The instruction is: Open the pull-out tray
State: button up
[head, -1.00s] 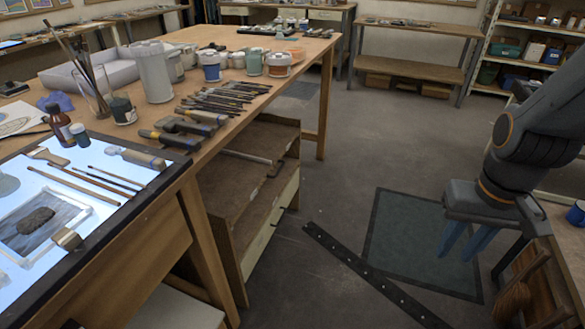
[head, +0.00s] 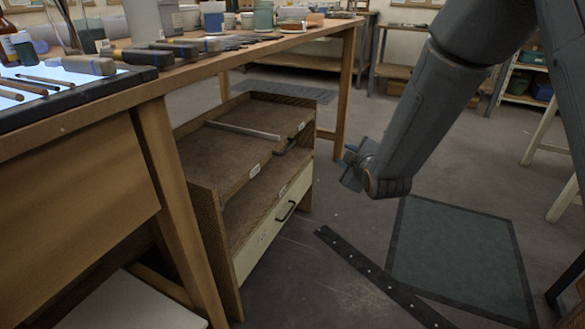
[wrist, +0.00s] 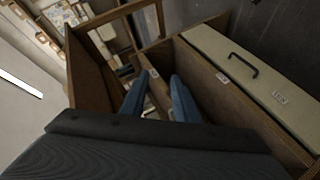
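A low wooden cabinet (head: 300,180) stands under the workbench. Its cream drawer front (head: 262,238) has a black handle (head: 286,211) and looks closed. Above it are brown tray-like levels (head: 240,150) with small white labels and a dark handle (head: 284,150) at the upper edge. I cannot tell which part is the pull-out tray. My gripper (head: 351,167) is just right of the cabinet, pointing left.
The workbench (head: 230,60) holds jars, brushes and a light panel above the cabinet. A bench leg (head: 180,200) stands left of the cabinet. A dark perforated strip (head: 375,275) and green mat (head: 460,255) lie on the floor. Floor right of the cabinet is otherwise clear.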

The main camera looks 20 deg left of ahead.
jog(key=a+f+n+t+y+b, duration=0.1)
jog(key=a+f+n+y+b, duration=0.25)
jog(key=a, duration=0.35)
jog(key=a+f+n+t+y+b, duration=0.1)
jog(key=a+f+n+y+b, duration=0.1)
jog(key=a+f+n+b, duration=0.45)
jog(key=w+a+r+m+b, duration=0.1)
jog(key=w+a+r+m, duration=0.1)
jog(key=w+a+r, duration=0.2)
jog(key=shift+w+a+m+t, duration=0.3)
jog(key=shift+w+a+m, duration=0.1)
jog(key=shift+w+a, duration=0.65)
jog(key=shift+y, duration=0.25)
grip_shut()
